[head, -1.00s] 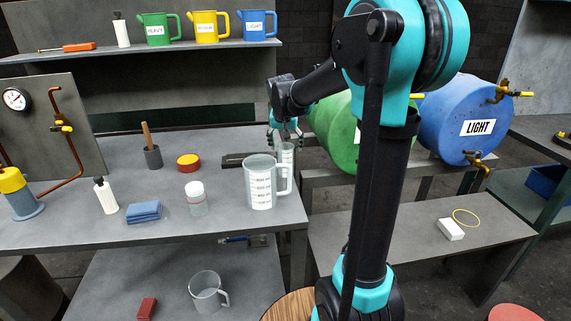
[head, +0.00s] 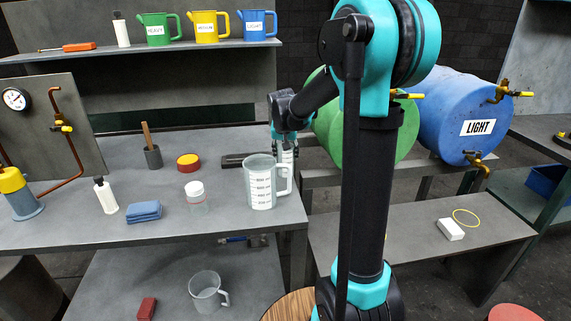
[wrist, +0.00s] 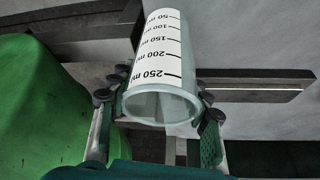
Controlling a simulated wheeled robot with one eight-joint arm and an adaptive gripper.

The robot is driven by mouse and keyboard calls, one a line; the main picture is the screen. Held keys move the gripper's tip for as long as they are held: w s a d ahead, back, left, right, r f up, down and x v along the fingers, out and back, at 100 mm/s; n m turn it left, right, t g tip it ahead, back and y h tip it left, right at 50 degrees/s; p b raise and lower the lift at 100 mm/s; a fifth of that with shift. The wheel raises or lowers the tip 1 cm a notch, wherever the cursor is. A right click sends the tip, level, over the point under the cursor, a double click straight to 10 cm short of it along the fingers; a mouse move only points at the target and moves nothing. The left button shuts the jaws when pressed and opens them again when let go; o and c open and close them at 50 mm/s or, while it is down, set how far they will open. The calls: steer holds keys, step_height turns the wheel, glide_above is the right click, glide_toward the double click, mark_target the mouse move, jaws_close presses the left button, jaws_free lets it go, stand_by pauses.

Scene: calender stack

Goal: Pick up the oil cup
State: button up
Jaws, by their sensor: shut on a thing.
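The oil cup, a small clear cup (wrist: 160,60) with a white millilitre scale, fills the middle of the wrist view, its open rim towards the camera. My gripper (wrist: 158,103) has its fingers on both sides of the cup near the rim and is shut on it. In the head view the cup (head: 287,156) is partly hidden behind the large measuring jug (head: 260,183), near the right end of the bench. My gripper (head: 284,142) reaches down onto it from above there. I cannot tell whether the cup's base touches the bench.
The bench (head: 110,232) also holds a white-capped jar (head: 197,197), a blue cloth (head: 144,212), a white bottle (head: 105,195) and a red-yellow tin (head: 188,161). A dark bar (head: 236,160) lies just left of the cup. Green (head: 330,115) and blue (head: 462,115) drums stand to the right.

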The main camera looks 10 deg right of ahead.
steer(key=shift+c, duration=0.7)
